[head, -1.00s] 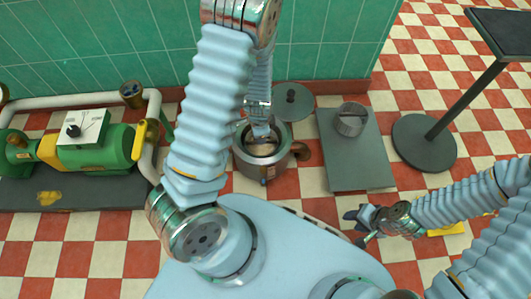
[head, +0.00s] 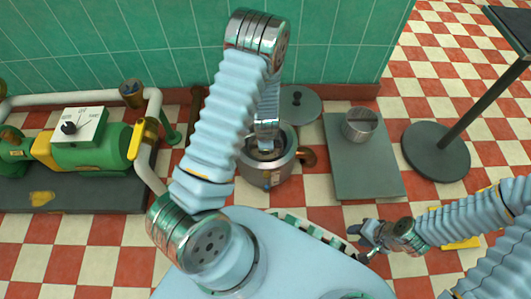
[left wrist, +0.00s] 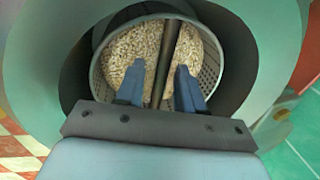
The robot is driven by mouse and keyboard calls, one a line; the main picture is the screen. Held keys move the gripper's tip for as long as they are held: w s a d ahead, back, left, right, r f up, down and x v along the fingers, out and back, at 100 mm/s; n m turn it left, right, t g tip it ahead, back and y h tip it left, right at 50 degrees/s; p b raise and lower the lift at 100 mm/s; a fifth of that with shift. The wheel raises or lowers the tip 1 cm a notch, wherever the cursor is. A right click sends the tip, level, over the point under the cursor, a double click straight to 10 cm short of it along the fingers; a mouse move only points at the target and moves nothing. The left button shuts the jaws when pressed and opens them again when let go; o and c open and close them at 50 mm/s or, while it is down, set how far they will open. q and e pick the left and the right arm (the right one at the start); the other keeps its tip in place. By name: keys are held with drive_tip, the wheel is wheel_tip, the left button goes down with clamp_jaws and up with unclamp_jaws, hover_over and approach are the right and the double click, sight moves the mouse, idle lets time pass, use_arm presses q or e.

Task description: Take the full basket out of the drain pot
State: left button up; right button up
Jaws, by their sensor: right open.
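A dark bar (left wrist: 166,60) crosses over the basket. My left gripper (left wrist: 160,66) reaches down into the pot, its fingers apart on either side of the bar, with gaps visible. In the head view my left arm hides most of the basket. My right gripper (head: 364,242) is open and empty, away from the pot at the lower right.
A grey lid (head: 303,104) with a knob lies behind the pot. A grey slab (head: 365,178) with a metal cylinder (head: 360,125) is to its right. A dark stand (head: 436,152) is further right. A green pump (head: 92,150) with pipes is left. Checkered floor lies between.

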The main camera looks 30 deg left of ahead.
use_arm(q)
drive_tip(key=shift+f, duration=0.1)
clamp_jaws()
idle(0.4)
